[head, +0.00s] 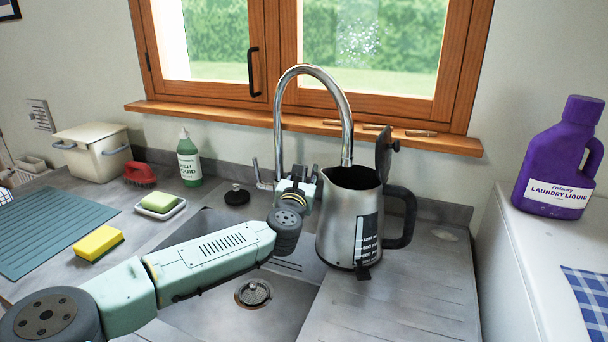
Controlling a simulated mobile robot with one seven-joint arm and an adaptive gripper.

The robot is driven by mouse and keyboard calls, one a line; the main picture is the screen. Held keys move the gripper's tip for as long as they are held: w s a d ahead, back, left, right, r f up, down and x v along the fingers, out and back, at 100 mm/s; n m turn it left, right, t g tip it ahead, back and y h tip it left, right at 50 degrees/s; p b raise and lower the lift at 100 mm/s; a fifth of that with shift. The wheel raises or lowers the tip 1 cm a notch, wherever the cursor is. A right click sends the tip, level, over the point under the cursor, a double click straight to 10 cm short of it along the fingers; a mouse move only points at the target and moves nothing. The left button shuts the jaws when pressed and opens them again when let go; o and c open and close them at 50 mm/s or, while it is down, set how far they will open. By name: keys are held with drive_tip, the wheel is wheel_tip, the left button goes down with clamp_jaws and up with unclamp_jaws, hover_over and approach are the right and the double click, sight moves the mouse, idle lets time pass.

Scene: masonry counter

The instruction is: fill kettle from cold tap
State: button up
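The brushed steel kettle (340,225) stands upright at the sink's right edge, its lid (383,152) tilted open and its black handle to the right. A dark level window (366,240) with markings shows on its side. The tall chrome tap (279,115) arches over it, with the spout end at the kettle's open mouth. I see no clear water stream, and the water level cannot be read. My gripper (300,178) is at the tap's base, left of the kettle, close to the tap. A slim lever (257,170) shows at left. My wrist hides the fingertips' contact.
The sink basin (205,300) with its drain (254,292) lies under my arm. A black plug (237,195), green dish liquid (188,160), soap dish (160,206) and yellow sponge (98,243) stand left. The drainboard (420,280) right of the kettle is clear. Purple laundry liquid (560,160) stands far right.

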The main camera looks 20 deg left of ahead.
clamp_jaws()
idle(0.7)
